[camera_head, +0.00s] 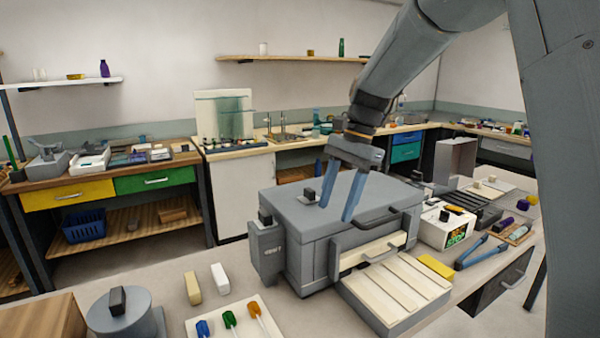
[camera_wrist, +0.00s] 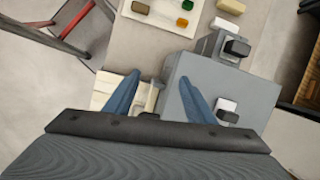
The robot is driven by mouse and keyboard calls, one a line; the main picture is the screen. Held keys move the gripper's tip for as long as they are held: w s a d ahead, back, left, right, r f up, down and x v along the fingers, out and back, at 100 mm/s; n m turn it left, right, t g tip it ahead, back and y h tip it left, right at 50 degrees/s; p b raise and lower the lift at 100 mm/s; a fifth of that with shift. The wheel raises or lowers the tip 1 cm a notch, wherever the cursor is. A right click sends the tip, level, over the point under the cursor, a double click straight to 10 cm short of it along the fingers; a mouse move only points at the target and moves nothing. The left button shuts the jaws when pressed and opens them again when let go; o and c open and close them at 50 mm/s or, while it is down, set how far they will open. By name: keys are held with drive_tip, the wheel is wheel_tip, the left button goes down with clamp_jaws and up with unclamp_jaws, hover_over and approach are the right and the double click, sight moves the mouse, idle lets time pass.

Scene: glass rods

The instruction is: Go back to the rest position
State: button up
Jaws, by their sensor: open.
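My gripper (camera_head: 340,192) is open, with two blue fingers pointing down over the grey box-shaped oven (camera_head: 310,205) on the bench. Nothing is between the fingers. In the wrist view the fingers of my gripper (camera_wrist: 160,100) are spread apart, one over the pale slatted tray side and one over the grey lid. The glass rods, with blue (camera_head: 203,328), green (camera_head: 229,319) and orange (camera_head: 254,308) ends, lie on a pale plate at the front, apart from my gripper.
A slatted tray (camera_head: 395,290) stands in front of the oven. A cream block (camera_head: 192,288) and a white block (camera_head: 220,279) lie left of it, near a grey round pot (camera_head: 125,315). A white box with a green display (camera_head: 447,228) and blue tongs (camera_head: 483,250) are to the right.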

drive_tip(key=s+d+f+n+t+h, duration=0.1)
drive_tip(key=s+d+f+n, duration=0.2)
drive_tip(key=s+f, duration=0.2)
drive_tip(key=s+d+f+n+t+h, duration=0.1)
drive_tip(key=s+d+f+n, duration=0.2)
drive_tip(key=s, duration=0.5)
drive_tip(key=s+d+f+n+h+b, duration=0.1)
drive_tip(key=s+d+f+n, duration=0.3)
drive_tip(key=s+f, duration=0.3)
drive_tip(key=shift+s+d+f+t, duration=0.25)
drive_tip(key=shift+d+f+t, duration=0.2)
drive_tip(key=shift+f, duration=0.15)
idle(1.6)
